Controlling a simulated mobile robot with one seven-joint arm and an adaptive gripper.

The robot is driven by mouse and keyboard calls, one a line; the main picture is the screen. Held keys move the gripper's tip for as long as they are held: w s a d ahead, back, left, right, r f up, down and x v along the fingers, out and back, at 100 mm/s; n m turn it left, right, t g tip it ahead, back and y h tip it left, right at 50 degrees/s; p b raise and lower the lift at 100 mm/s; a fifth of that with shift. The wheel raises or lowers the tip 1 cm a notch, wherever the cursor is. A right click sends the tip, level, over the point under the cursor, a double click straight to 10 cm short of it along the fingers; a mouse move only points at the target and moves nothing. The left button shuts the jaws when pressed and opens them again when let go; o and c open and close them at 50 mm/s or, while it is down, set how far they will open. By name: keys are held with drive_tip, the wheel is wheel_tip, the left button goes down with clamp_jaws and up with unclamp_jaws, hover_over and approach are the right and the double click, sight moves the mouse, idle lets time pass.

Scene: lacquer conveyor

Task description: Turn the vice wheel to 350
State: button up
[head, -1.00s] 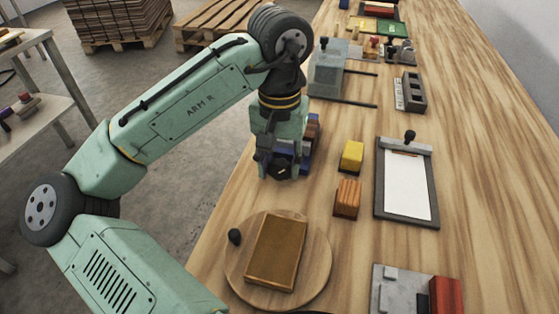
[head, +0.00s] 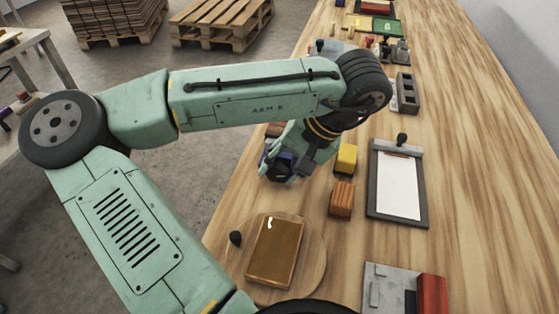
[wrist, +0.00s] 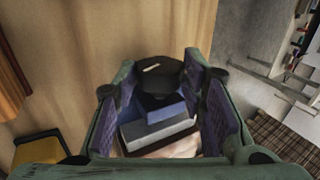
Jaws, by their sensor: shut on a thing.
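The vice wheel (wrist: 165,75) is a black round knob with a short pale mark on top, seen in the wrist view between my fingers. No scale numbers are readable. The vice (wrist: 160,125), with blue and grey blocks, shows below the wheel. My gripper (wrist: 160,90) has its purple-padded fingers on both sides of the wheel, shut on it. In the head view my gripper (head: 282,172) is tilted at the left edge of the bench and hides most of the vice and the wheel.
On the wooden bench (head: 480,200), a yellow block (head: 346,159) and an orange-brown block (head: 341,199) stand close right of my gripper. A clipboard (head: 398,182) lies farther right. A round board (head: 318,262) with a brown tray (head: 274,250) is in front. The far right bench is clear.

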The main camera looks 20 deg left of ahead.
drive_tip(key=shift+d+y, duration=0.15)
drive_tip(key=shift+y, duration=0.95)
drive_tip(key=shift+f, duration=0.1)
drive_tip(key=o, duration=1.1)
drive_tip(key=shift+o, duration=0.2)
drive_tip(key=v, duration=0.7)
drive_tip(key=shift+d, duration=0.25)
